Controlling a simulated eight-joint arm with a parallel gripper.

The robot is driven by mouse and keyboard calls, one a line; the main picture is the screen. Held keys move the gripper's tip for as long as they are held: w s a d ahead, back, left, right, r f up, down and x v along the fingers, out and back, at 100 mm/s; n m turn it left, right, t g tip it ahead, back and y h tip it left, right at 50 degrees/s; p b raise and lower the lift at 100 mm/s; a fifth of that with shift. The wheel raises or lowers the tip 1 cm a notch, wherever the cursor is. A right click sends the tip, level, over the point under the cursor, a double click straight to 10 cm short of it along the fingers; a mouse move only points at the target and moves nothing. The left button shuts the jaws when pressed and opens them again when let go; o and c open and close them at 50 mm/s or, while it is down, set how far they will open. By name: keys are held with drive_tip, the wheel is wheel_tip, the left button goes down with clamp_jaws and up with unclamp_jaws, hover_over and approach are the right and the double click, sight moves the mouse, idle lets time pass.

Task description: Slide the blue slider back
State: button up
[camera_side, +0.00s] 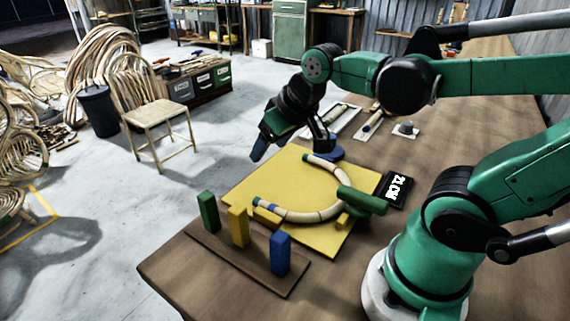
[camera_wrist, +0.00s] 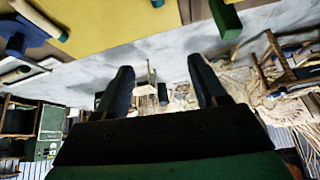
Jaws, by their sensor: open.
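The blue slider (camera_side: 280,253) is an upright blue block at the right end of a brown base board (camera_side: 245,258) near the table's front edge. Beside it on the same board stand a yellow block (camera_side: 238,226) and a green block (camera_side: 208,212). My gripper (camera_side: 290,146) is in the air at the far side of the yellow board, well away from the blue slider. In the wrist view my gripper (camera_wrist: 162,75) has its two dark fingers spread with nothing between them. The blue slider is not identifiable in the wrist view; a green block (camera_wrist: 225,18) shows at its top edge.
A yellow board (camera_side: 270,175) carries a curved rattan piece (camera_side: 305,216) and a green cylinder (camera_side: 362,201). A blue round part (camera_side: 327,156) is at its far edge. A black display reading "21 CM" (camera_side: 397,189) lies right. Trays with tools (camera_side: 372,124) lie behind.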

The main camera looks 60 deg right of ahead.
drive_tip(key=w+d+m+g, duration=0.2)
drive_tip(key=d+m, duration=0.1)
drive_tip(key=d, duration=0.4)
drive_tip(key=m+g, duration=0.4)
drive_tip(key=m, duration=0.2)
hover_over(332, 136)
drive_tip(key=shift+y, duration=0.3)
wheel_tip(332, 136, down, 6)
drive_tip(key=shift+a+r, duration=0.1)
drive_tip(key=shift+f, duration=2.8)
clamp_jaws()
drive_tip(key=shift+s, duration=0.1)
